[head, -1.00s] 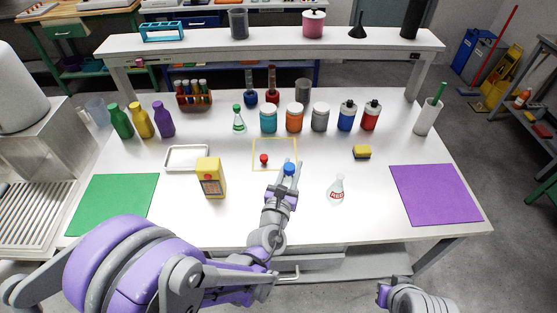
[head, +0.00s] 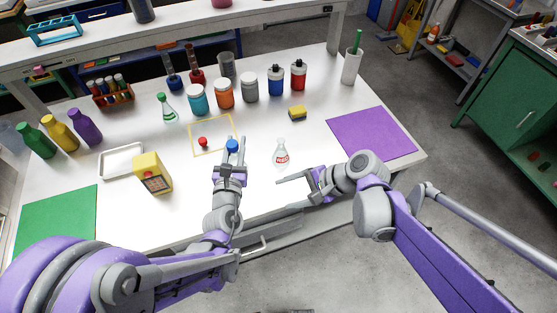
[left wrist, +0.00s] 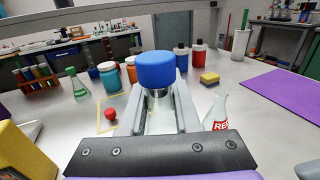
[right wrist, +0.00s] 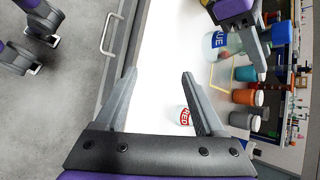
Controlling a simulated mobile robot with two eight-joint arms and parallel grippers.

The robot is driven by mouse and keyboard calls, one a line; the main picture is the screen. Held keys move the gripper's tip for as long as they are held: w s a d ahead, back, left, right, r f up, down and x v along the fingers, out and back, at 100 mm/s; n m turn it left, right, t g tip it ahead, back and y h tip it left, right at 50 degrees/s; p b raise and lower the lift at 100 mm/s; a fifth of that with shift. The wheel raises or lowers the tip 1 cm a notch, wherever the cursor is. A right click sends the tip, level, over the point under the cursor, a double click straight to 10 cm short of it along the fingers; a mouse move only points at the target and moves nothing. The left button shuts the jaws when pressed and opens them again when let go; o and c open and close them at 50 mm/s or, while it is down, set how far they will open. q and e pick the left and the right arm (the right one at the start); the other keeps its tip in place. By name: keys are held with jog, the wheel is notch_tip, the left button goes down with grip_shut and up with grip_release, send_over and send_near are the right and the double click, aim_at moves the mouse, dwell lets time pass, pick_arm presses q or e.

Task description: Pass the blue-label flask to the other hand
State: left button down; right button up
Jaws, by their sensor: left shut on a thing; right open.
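The blue-label flask has a blue cap (head: 232,145) and is held in my left gripper (head: 236,158), near the front of the yellow square outline. The cap fills the middle of the left wrist view (left wrist: 156,69), between the fingers. The blue label shows in the right wrist view (right wrist: 220,41), beside my left gripper. My right gripper (head: 283,192) is open and empty, to the right of the flask, its fingers pointing left. A clear red-label flask (head: 281,153) stands on the table between and beyond the two grippers; the right wrist view also shows it (right wrist: 184,116).
A red-topped item (head: 203,141) lies within the yellow outline (head: 192,155). A yellow carton (head: 152,174) stands left of my left gripper. A sponge (head: 297,113) and purple mat (head: 371,136) lie to the right. Several bottles and jars line the back.

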aim_at(235, 161)
jog(key=w+a+r+m+g+y, duration=0.1)
jog(key=w+a+m+y, duration=0.1)
jog(key=w+m+y, duration=0.65)
jog(key=shift+n+y, duration=0.45)
jog(key=a, duration=0.4)
jog(key=w+a, duration=0.1)
jog(key=a, duration=0.7)
jog(key=shift+w+r, duration=0.15)
jog(key=shift+w, duration=0.05)
jog(key=c, duration=1.1)
pick_arm(q)
jog(key=c, duration=0.5)
grip_release()
jog(key=shift+c, duration=0.2)
